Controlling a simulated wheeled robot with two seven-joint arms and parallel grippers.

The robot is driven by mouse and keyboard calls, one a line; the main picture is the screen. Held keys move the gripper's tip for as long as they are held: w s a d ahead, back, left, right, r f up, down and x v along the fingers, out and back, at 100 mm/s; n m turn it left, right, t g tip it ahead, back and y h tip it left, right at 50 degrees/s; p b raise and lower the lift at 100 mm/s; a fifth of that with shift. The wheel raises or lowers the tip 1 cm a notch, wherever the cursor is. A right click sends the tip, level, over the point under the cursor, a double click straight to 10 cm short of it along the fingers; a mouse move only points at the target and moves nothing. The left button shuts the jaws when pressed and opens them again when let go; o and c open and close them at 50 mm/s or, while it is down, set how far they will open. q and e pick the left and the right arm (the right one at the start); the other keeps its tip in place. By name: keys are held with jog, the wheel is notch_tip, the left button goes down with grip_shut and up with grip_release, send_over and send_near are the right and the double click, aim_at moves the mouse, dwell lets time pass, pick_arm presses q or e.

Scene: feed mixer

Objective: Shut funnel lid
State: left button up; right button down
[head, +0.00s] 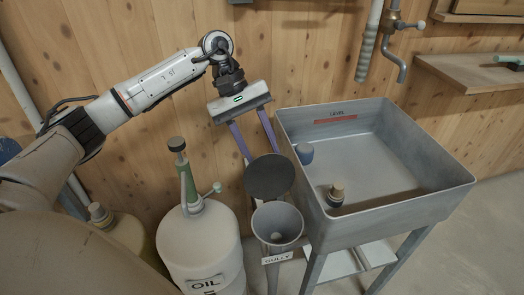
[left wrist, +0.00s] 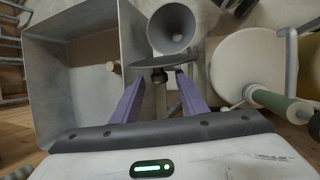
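The funnel lid (head: 269,177) is a dark round disc standing open, tilted up at the back of the grey funnel (head: 277,222). The funnel's mouth is uncovered, above a plate marked "GULLY". My left gripper (head: 264,156) is open, with its two purple fingers pointing down at the lid's upper back edge. In the left wrist view, the lid (left wrist: 152,61) shows nearly edge-on just past the fingertips (left wrist: 159,75), and a small knob on its back lies between the fingers. The funnel (left wrist: 172,27) is beyond it. I cannot tell whether the fingers touch the lid. My right gripper is out of view.
A white oil container (head: 198,245) with a green-handled pump (head: 189,185) stands close on the left. A wooden wall is behind.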

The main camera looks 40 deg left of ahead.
pick_arm(q)
jog(key=shift+d+f, duration=0.15)
jog(key=shift+f, duration=0.15)
grip_shut()
jog(key=shift+d+r, duration=0.1)
